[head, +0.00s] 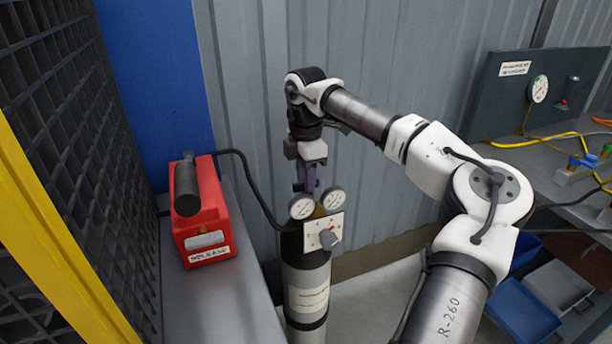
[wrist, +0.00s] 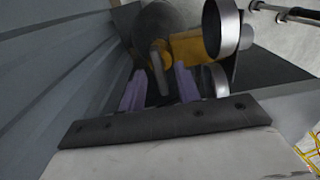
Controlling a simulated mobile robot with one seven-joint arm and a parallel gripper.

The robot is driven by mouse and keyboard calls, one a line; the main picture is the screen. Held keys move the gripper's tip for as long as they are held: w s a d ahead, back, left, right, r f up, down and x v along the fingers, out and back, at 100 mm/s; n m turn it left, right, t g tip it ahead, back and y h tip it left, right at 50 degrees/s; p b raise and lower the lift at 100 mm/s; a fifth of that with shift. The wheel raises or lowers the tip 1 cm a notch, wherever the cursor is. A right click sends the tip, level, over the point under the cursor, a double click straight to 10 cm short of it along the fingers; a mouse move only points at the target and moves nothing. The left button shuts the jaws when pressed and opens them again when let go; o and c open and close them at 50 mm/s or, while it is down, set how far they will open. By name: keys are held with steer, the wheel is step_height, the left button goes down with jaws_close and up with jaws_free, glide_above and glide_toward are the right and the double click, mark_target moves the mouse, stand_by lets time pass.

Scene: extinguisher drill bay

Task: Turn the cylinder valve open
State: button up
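The cylinder (head: 306,285), dark with a pale label band, stands upright below my gripper (head: 306,188) in the head view. Its valve is mostly hidden there behind two round gauges and my fingers. In the wrist view the brass valve body (wrist: 190,46) shows just beyond my purple fingertips, with a short bar-like part (wrist: 160,58) and a grey round part beside it. My gripper (wrist: 160,84) points down with its fingers apart. The bar-like part lies in line with the gap; I cannot tell whether the fingers touch it.
A red release box (head: 205,225) stands on a grey ledge at left, with a black hose. A cluttered bench (head: 555,160) is at right.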

jaws_close()
steer(key=shift+n, duration=0.3)
steer(key=n, duration=0.4)
steer(key=shift+p, duration=0.4)
steer(key=n, duration=0.5)
steer(key=shift+p, duration=0.4)
steer(key=n, duration=0.4)
steer(key=shift+p, duration=0.4)
steer(key=shift+n+p, duration=0.3)
steer(key=shift+n, duration=1.9)
steer(key=shift+w, duration=0.1)
